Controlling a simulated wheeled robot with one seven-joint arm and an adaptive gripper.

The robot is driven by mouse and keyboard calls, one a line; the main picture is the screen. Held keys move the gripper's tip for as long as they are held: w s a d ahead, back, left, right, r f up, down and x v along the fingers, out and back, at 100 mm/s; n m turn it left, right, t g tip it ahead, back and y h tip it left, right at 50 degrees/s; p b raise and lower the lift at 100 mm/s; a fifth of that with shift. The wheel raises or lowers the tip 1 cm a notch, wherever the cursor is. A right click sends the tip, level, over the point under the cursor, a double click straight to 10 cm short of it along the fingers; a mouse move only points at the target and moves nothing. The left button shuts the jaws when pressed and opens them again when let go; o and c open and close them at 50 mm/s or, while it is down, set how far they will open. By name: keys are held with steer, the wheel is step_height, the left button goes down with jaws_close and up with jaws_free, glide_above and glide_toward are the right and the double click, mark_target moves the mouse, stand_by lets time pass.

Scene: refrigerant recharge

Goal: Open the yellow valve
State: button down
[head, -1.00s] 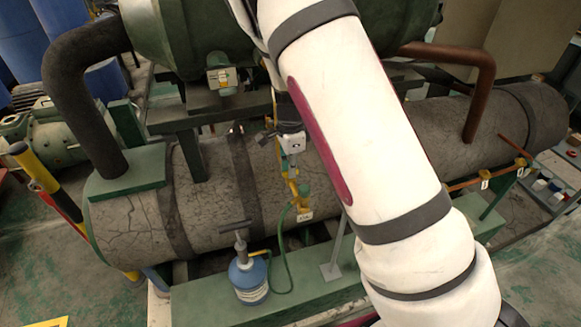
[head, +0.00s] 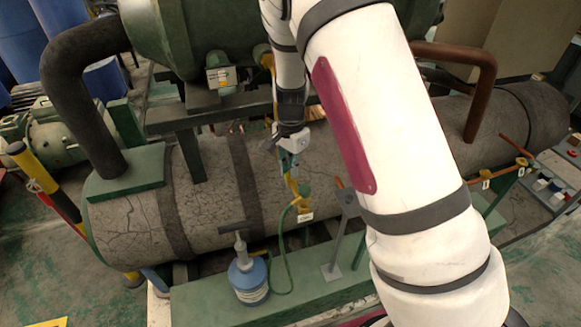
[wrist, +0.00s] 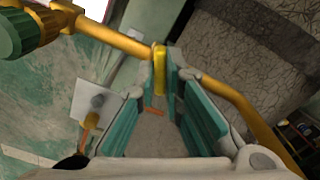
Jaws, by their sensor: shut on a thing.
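The yellow valve shows in the wrist view as a short upright yellow handle (wrist: 160,70) on a yellow pipe. My gripper (wrist: 163,85), with teal finger pads, has its fingertips closed on this handle, one on each side. In the head view my gripper (head: 288,165) points down at the yellow pipework (head: 292,187) in front of the big cracked tank. The handle itself is hidden there by the fingers.
A green knob (wrist: 30,32) sits on the pipe's upper left in the wrist view. A green hose (head: 286,270) runs to a blue cylinder (head: 247,282) with a T-handle on the green base. A grey bracket (head: 340,235) stands right of the pipework. The cracked tank (head: 215,190) lies behind.

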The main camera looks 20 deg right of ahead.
steer(key=n, duration=0.5)
steer(key=shift+n+b, duration=0.5)
steer(key=shift+n, duration=1.8)
steer(key=c, duration=1.7)
jaws_free()
step_height(320, 180, up, 12)
